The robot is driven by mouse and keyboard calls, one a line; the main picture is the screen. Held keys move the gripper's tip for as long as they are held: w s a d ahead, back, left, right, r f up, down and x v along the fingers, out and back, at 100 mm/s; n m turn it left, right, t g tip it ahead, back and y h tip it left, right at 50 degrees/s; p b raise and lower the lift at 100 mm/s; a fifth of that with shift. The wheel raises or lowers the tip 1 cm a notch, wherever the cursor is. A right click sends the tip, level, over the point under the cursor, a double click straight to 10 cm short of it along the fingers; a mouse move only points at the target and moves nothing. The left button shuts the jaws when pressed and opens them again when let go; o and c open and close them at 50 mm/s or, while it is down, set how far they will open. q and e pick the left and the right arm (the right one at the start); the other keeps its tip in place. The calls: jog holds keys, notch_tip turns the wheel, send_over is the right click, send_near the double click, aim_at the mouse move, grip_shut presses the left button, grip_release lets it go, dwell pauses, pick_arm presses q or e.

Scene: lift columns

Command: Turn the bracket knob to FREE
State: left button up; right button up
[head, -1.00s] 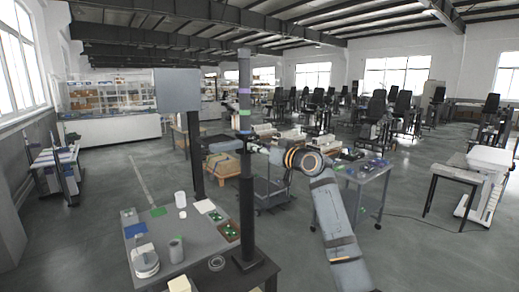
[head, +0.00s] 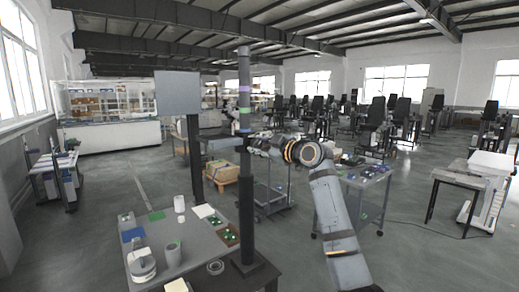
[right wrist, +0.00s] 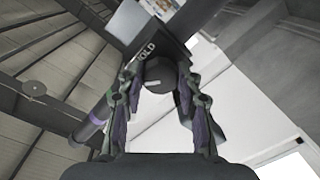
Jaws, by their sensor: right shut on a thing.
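A dark upright lift column (head: 246,190) with a purple band and a green band stands right of the table's middle in the head view. My right gripper (head: 258,144) reaches it from the right, just below the green band. In the right wrist view the dark round bracket knob (right wrist: 158,74) sits between the two fingers of my right gripper (right wrist: 161,80), which is shut on it. A small pale mark shows on the knob's face. The word HOLD (right wrist: 147,50) is printed on the dark bracket beside the knob. No FREE label can be read. My left gripper is out of view.
A grey panel (head: 178,92) on a dark post stands left of the column. A grey cart (head: 350,180) stands behind my right arm.

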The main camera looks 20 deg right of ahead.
jog(key=n, duration=0.3)
jog(key=shift+b, duration=0.3)
jog(key=shift+n+h, duration=0.4)
jog(key=shift+n, duration=1.6)
jog(key=shift+b, duration=0.3)
jog(key=o, duration=1.1)
jog(key=shift+a, duration=0.1)
jog(key=shift+o, duration=0.2)
jog(key=shift+s, duration=0.1)
